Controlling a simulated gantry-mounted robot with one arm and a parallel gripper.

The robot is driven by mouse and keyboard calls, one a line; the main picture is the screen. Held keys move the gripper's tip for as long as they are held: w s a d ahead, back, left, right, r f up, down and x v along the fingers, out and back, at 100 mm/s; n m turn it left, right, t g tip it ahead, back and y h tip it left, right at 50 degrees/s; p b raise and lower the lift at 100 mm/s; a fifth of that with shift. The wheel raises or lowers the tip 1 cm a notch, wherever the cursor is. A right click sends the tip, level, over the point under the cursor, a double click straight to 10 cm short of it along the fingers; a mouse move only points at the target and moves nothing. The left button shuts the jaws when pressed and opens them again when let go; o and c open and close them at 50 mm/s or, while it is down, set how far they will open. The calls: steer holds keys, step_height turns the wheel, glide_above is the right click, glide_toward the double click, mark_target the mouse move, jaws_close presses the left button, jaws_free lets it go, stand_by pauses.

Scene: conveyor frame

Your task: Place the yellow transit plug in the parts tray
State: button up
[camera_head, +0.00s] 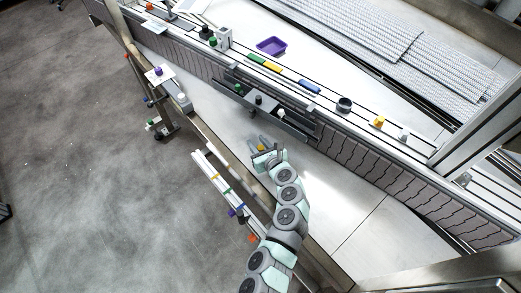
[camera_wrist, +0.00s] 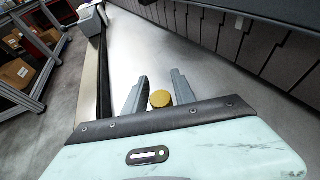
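A round yellow plug (camera_wrist: 160,99) shows between the fingers of my gripper (camera_wrist: 157,88), close to the palm, in the wrist view. The fingers are apart, with a visible gap on the plug's left; its right edge overlaps the right finger in the picture. Its lower part is hidden behind the palm edge. In the head view, my gripper (camera_head: 261,142) is over the pale surface in front of the conveyor, with yellow (camera_head: 261,149) between its fingers. A shallow purple tray (camera_head: 271,41) lies on the conveyor top; I take it as the parts tray. It looks empty.
A dark grey trough (camera_head: 290,128) with several small pieces hangs on the conveyor side, between my gripper and the purple tray. On the conveyor are a yellow piece (camera_head: 379,121), a dark ring (camera_head: 344,104), a blue block (camera_head: 310,87) and green and yellow blocks. A rail lies left.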

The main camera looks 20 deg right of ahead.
jaws_close()
stand_by(0.4)
